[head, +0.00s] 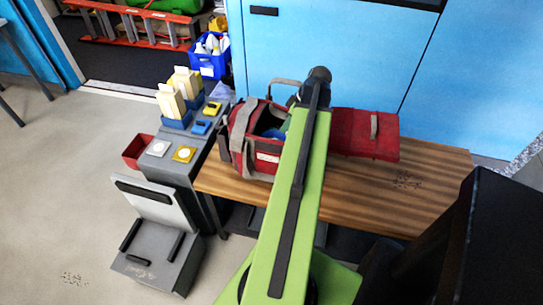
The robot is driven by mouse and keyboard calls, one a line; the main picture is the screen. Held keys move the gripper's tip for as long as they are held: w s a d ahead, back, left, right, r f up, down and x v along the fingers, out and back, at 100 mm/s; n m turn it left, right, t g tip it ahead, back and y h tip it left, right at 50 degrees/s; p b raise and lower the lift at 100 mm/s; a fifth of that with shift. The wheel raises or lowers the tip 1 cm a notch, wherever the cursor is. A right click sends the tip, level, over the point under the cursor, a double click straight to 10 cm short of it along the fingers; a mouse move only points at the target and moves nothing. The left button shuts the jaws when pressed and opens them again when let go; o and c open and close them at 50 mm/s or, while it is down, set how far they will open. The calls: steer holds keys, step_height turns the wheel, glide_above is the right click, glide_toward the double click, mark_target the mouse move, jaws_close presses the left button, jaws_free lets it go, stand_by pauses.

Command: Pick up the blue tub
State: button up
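A blue patch (272,134) shows inside the open red and grey bag (237,153) on the wooden table, just left of my green arm. It may be a tub, but the bag and my arm hide most of it. A blue crate (208,68) holding white bottles stands on the floor at the back. Small blue holders (177,123) with cream boxes stand on the grey unit at the left. My arm reaches over the table and ends in a dark joint beyond the bag. I cannot make out my gripper's fingers.
The bag's red lid (365,135) lies folded out to the right on the wooden table (420,190). The table's right part is clear. A grey unit (172,165) with a red bin (138,151) stands left. Blue cabinets (340,40) close off the back. Open floor lies left.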

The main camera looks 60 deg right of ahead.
mark_target(280, 133)
steer(key=b+x, duration=0.4)
steer(key=x, duration=0.1)
steer(key=shift+w+d+f+b, duration=0.1)
steer(key=shift+w+d+b, duration=0.05)
steer(key=shift+w+b, duration=0.15)
steer(key=shift+r, duration=0.2)
jaws_close()
stand_by(0.9)
steer(key=shift+r, duration=0.1)
step_height(280, 133, up, 10)
steer(key=p, duration=1)
steer(key=shift+p, duration=0.35)
